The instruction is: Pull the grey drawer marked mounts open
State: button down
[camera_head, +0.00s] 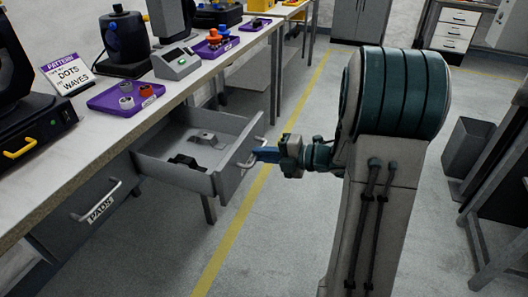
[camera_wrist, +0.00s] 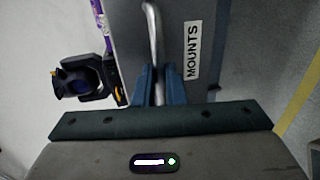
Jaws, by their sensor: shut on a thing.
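The grey mounts drawer (camera_head: 228,165) is pulled out from under the bench, with a grey clamp (camera_head: 205,136) and a dark clamp (camera_head: 186,162) lying inside. Its front (camera_wrist: 222,50) carries a white label reading MOUNTS (camera_wrist: 192,50) in the wrist view. The metal bar handle (camera_wrist: 152,25) runs between the blue fingers of my gripper (camera_wrist: 158,88), which are shut on it. In the head view my gripper (camera_head: 262,154) is at the drawer front, reaching in from the right.
A closed grey drawer marked PADS (camera_head: 92,215) sits at the lower left. The bench top (camera_head: 60,150) holds a purple tray (camera_head: 125,97), a sign (camera_head: 65,74) and several devices. Open floor (camera_head: 265,245) lies in front of the drawer. A grey bin (camera_head: 467,147) stands at the right.

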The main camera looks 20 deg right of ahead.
jog(key=c, duration=1.5)
grip_release()
jog(key=p+v, duration=0.3)
jog(key=v, duration=1.1)
jog(key=shift+w, duration=0.1)
